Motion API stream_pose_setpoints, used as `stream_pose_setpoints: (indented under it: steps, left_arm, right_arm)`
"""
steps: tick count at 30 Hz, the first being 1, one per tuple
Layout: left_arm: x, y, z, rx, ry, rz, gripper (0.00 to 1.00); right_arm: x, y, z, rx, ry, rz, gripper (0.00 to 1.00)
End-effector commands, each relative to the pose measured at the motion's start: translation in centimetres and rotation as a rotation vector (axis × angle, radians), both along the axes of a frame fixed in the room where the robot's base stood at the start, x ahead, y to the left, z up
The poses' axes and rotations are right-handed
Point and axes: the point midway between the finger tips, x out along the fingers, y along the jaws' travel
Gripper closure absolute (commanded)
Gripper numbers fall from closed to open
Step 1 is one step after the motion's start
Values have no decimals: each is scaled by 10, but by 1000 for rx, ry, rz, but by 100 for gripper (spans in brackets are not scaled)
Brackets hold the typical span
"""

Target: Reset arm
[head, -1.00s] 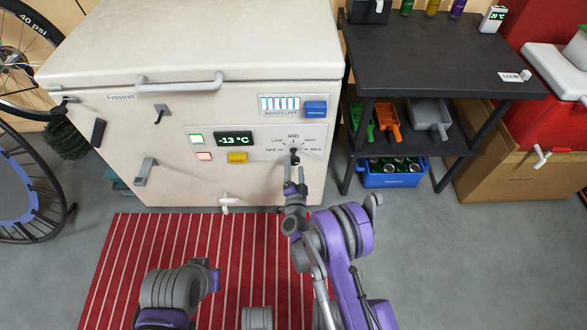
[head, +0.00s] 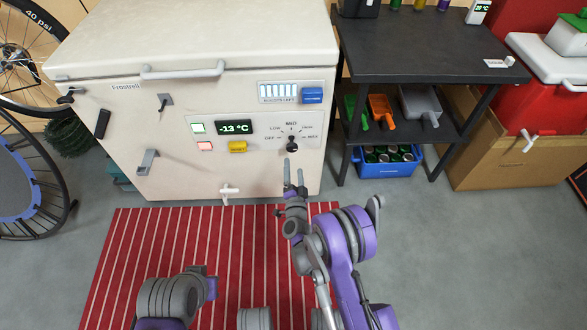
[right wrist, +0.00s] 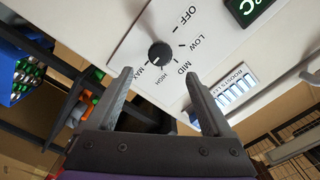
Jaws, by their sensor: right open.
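My right gripper (head: 293,172) is open and empty in front of the white chest freezer (head: 160,110). Its two fingers point at the black dial knob (head: 292,147) on the freezer's front panel. In the right wrist view the knob (right wrist: 160,52) stands beyond and between the open fingertips (right wrist: 160,80), apart from them. The dial is marked OFF, LOW, MID, HIGH and MAX. Part of my left arm (head: 175,298) shows folded low in the head view; its gripper is not visible.
A green-lit display (head: 235,127) reads -13 °C. A black shelf unit (head: 425,45) with scoops and a blue crate (head: 388,171) stands to the right. A red striped mat (head: 130,250) lies before the freezer. Grey floor is clear at the right.

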Motion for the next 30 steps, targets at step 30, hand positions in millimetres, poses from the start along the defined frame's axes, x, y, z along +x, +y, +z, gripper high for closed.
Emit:
stream_pose_setpoints:
  steps: [30]
  left_arm:
    - [0,0,0,0,0,0,100]
  right_arm:
    - [-80,-38,163,-443,399,351,15]
